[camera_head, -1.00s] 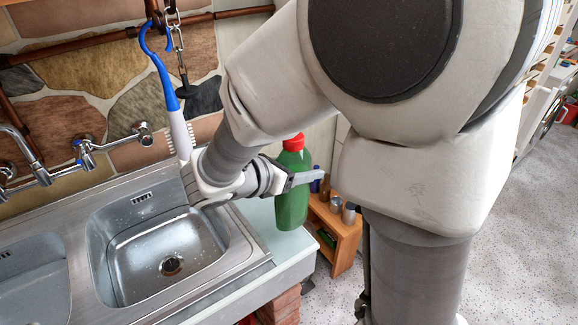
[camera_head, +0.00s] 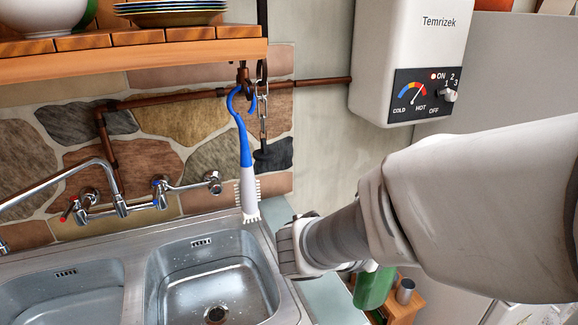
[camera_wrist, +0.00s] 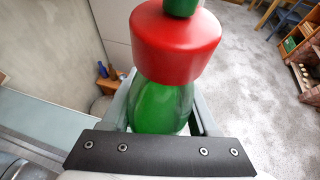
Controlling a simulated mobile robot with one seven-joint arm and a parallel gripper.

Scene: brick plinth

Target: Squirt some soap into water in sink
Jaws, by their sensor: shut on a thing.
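The soap bottle is green with a red cap; in the wrist view (camera_wrist: 158,108) it stands between the fingers of my gripper (camera_wrist: 163,104), which is shut on it. In the head view the bottle (camera_head: 373,289) shows only in its lower part, behind my arm, to the right of the sink. The sink (camera_head: 152,256) is metal with two basins. The right basin (camera_head: 180,300) has droplets on its walls and a visible drain; I cannot tell how much water it holds. The fingertips are hidden in the head view.
Wall taps (camera_head: 120,203) stand behind the left side of the sink. A blue and white brush (camera_head: 247,170) hangs behind the right basin. A wooden shelf (camera_head: 130,60) and a white water heater (camera_head: 405,55) are above. A small wooden shelf unit (camera_head: 402,312) stands lower right.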

